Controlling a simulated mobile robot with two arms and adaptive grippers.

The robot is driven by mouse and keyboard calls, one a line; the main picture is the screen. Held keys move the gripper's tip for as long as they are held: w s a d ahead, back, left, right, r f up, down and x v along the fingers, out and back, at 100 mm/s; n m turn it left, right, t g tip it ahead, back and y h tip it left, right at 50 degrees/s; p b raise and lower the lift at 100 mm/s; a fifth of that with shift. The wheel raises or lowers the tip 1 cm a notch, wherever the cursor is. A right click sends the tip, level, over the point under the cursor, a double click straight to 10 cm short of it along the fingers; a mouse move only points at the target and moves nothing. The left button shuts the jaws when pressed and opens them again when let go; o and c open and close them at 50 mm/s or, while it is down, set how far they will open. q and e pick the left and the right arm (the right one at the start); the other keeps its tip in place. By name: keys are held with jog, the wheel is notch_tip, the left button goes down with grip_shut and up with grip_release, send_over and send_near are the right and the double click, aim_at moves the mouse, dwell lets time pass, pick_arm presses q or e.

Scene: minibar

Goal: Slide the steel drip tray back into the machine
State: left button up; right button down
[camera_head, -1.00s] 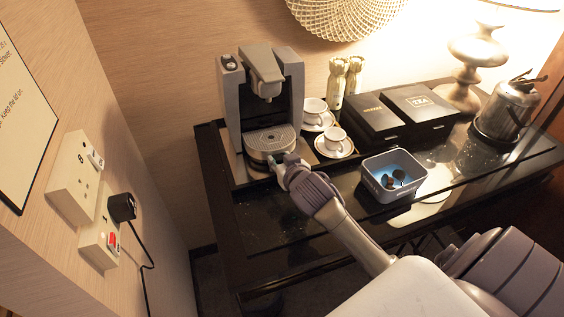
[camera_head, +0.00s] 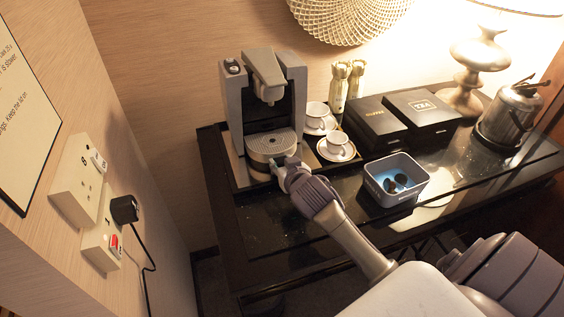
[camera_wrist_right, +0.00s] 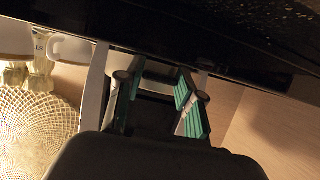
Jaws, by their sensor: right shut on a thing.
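The steel drip tray (camera_head: 270,146), a rounded piece with a perforated top, sits at the front foot of the grey and black coffee machine (camera_head: 237,110), below its spout. My right gripper (camera_head: 281,165) is at the tray's front right edge, shut on the tray. The gripper covers part of that edge. Whether a gap is left between tray and machine cannot be told. In the right wrist view the two teal-padded fingers (camera_wrist_right: 160,90) stand apart, with a dim pale part between them. My left gripper is not in view.
Two white cups on saucers (camera_head: 336,150) stand right of the machine. A grey bin (camera_head: 396,190) with dark capsules is near the tabletop's front. Black boxes (camera_head: 376,122), a kettle (camera_head: 510,113) and a lamp stand farther right. The black tabletop's front left is clear.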

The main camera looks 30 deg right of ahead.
jog(key=c, duration=0.7)
grip_release()
jog(key=shift+o, duration=0.2)
jog(key=shift+f, duration=0.1)
jog(key=v, duration=1.2)
